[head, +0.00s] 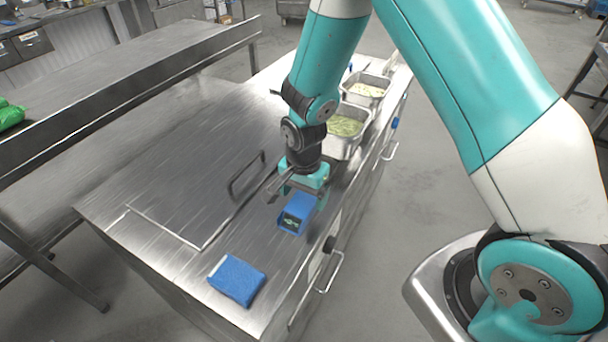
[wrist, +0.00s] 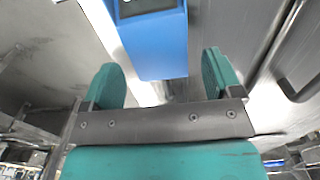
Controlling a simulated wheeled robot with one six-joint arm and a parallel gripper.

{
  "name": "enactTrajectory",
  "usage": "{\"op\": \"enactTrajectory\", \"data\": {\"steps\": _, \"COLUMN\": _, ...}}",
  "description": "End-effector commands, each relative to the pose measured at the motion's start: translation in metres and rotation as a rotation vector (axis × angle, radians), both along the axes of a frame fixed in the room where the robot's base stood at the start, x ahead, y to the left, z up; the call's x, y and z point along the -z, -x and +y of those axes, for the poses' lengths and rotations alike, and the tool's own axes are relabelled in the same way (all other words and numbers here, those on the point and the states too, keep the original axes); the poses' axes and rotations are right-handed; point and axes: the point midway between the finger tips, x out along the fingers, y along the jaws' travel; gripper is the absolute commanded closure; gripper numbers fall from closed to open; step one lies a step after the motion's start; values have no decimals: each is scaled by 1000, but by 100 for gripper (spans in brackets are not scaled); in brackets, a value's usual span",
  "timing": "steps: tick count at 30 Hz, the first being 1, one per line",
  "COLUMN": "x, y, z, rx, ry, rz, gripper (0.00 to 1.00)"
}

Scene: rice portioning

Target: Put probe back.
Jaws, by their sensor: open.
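A blue boxy device with a dark display (head: 296,214), which looks like the probe, is near the counter's right edge. In the wrist view the blue device (wrist: 155,45) lies just beyond the fingers, roughly between their lines. My gripper (head: 300,186) is open and empty, directly behind and above the device in the head view. Its two teal fingers stand apart in the wrist view (wrist: 163,76), with nothing clamped between them. I cannot make out a metal probe tip or a separate holder. Whether the device rests on the counter is unclear.
A blue sponge (head: 237,280) lies on the steel counter (head: 190,160) at the front. Steel pans of food (head: 347,126) are set in the counter behind my gripper. A dark handle (head: 246,176) stands left of it. The counter's left part is clear.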

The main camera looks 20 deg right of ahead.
Motion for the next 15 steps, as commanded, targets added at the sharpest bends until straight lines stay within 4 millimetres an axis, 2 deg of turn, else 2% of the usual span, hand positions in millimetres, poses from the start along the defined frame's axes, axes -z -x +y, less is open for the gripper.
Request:
{"op": "enactTrajectory", "data": {"steps": 9, "x": -67, "y": -1, "z": 0, "rx": 0, "ry": -2, "rz": -6, "gripper": 15}}
{"op": "enactTrajectory", "data": {"steps": 15, "x": -91, "y": 0, "z": 0, "rx": -2, "ry": -1, "rz": -2, "gripper": 15}}
